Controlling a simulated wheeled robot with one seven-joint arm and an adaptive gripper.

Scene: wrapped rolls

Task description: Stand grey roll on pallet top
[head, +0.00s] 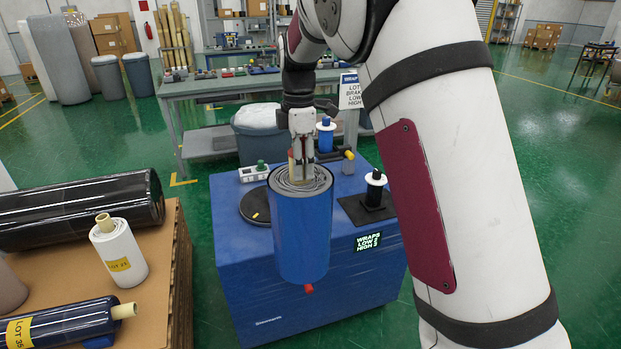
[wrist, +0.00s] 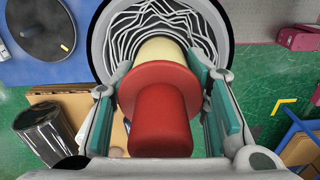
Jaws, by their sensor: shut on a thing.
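My gripper (head: 301,178) is shut on the core of an upright roll (head: 302,235). This roll is blue outside, with grey wavy layers at its top end and a red plug under it. In the wrist view my gripper (wrist: 168,75) has teal pads on both sides of a cream core with a red end (wrist: 160,110); the layered end (wrist: 200,27) shows behind. The roll hangs before the blue machine, apparently in the air. The pallet top (head: 165,265) is brown board at the left. A brownish-grey roll (head: 8,288) is cut off by the left edge.
On the pallet are a lying black roll (head: 80,208), an upright white roll (head: 118,250) and a lying navy roll (head: 65,322). The blue machine (head: 290,310) carries a black disc (head: 254,206) and a small spool (head: 375,188). Bare board shows right of the white roll.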

